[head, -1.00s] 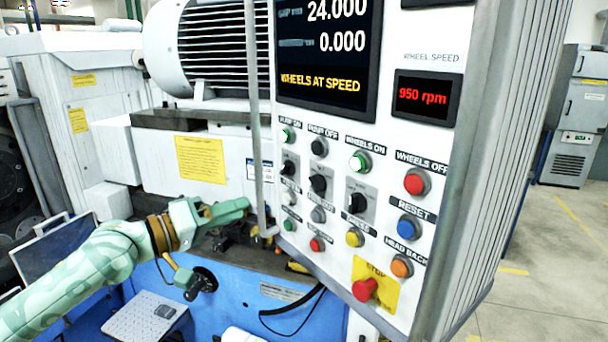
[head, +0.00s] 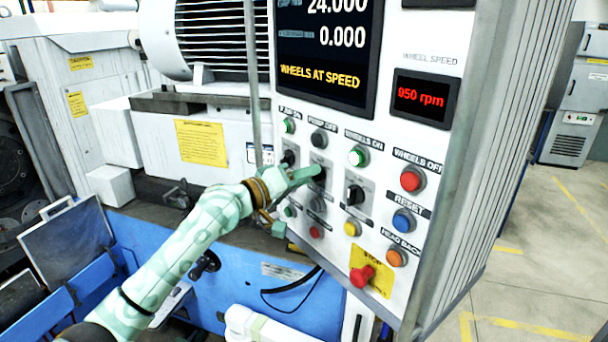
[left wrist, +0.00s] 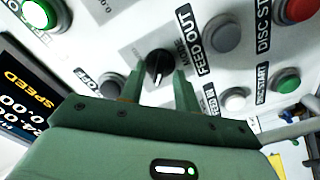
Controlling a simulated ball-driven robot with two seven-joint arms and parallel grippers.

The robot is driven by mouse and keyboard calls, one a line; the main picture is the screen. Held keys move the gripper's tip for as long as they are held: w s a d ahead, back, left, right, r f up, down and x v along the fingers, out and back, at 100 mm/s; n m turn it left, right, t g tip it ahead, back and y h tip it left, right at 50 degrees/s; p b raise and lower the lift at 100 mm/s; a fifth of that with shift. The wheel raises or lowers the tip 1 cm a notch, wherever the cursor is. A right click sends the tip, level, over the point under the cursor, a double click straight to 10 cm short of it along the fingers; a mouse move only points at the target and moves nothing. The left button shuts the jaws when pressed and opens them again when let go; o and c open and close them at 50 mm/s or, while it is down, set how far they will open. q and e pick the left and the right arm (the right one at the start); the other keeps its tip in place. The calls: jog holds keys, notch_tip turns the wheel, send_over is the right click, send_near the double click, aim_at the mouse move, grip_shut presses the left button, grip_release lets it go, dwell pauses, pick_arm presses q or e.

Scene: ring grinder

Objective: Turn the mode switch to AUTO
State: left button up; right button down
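The mode switch is a black rotary knob (left wrist: 157,60) on the white control panel (left wrist: 215,70), with a partly hidden MODE label beside it in the left wrist view. Its pointer line runs roughly up and down in that view; the position names are not readable. In the head view it is the middle black selector (head: 320,181), partly covered by my fingers. My left gripper (head: 311,172) is at the panel in front of it. In the left wrist view the open fingers (left wrist: 159,77) stand either side of the knob, with gaps showing; contact cannot be told. My right gripper is not seen.
Other selectors (head: 354,194) and buttons crowd the panel, among them a green button (head: 358,156) and a red stop button (head: 361,276) on yellow. A vertical grey bar (head: 252,80) runs close to my left gripper. The display (head: 325,55) reads WHEELS AT SPEED.

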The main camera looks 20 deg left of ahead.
pick_arm(q)
grip_shut()
jog(key=shift+m, duration=0.3)
jog(key=shift+s+d+m, duration=0.15)
jog(key=shift+m, duration=4.7)
jog(key=shift+s+d+m, duration=0.1)
jog(key=shift+d+m, duration=0.05)
jog(key=shift+m, duration=4.7)
